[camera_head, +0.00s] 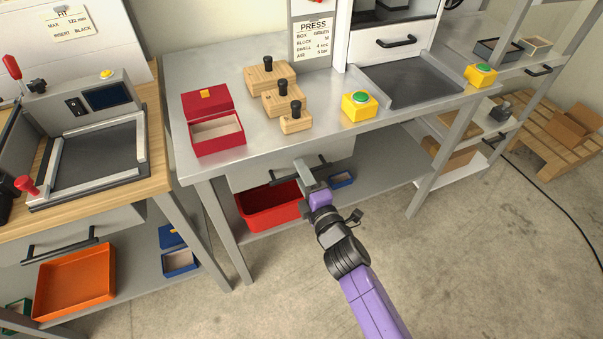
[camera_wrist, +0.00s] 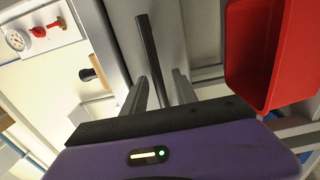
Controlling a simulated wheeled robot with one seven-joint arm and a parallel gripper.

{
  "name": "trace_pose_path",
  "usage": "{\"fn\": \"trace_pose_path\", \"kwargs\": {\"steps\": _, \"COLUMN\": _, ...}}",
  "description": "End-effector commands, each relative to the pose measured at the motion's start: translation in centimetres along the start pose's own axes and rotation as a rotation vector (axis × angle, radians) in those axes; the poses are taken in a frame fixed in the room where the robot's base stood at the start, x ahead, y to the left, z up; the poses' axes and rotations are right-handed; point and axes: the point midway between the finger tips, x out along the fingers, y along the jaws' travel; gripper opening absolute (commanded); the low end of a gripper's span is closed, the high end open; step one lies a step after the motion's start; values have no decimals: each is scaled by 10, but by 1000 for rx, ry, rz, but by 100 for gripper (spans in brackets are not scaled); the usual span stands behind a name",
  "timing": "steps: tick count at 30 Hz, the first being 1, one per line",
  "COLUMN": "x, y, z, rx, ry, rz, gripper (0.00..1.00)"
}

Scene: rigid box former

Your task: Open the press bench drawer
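The press bench drawer (camera_head: 243,180) is a grey front under the metal bench top, and it looks shut. Its dark bar handle (camera_head: 281,176) runs along the front; the handle also shows in the wrist view (camera_wrist: 148,48). My gripper (camera_head: 301,167) is at the handle, reaching in from the front. In the wrist view my gripper's two grey fingers (camera_wrist: 158,80) stand apart, with the bar showing between them and a gap on each side. I cannot tell how deep the bar sits between them. In the head view, my gripper hides part of the handle.
A red bin (camera_head: 268,208) and a small blue box (camera_head: 341,180) are on the shelf below. On the bench top (camera_head: 225,75) are a red box (camera_head: 217,133), wooden blocks (camera_head: 283,98) and a yellow button box (camera_head: 359,106). The floor in front is clear.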

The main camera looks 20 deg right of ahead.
Motion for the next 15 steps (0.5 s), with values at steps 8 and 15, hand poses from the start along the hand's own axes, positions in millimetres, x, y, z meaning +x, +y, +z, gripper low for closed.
{"fn": "trace_pose_path", "kwargs": {"steps": 8, "x": 0, "y": 0, "z": 0, "rx": 0, "ry": 0, "rz": 0, "gripper": 0}}
{"fn": "trace_pose_path", "kwargs": {"steps": 15, "x": 0, "y": 0, "z": 0, "rx": 0, "ry": 0, "rz": 0, "gripper": 0}}
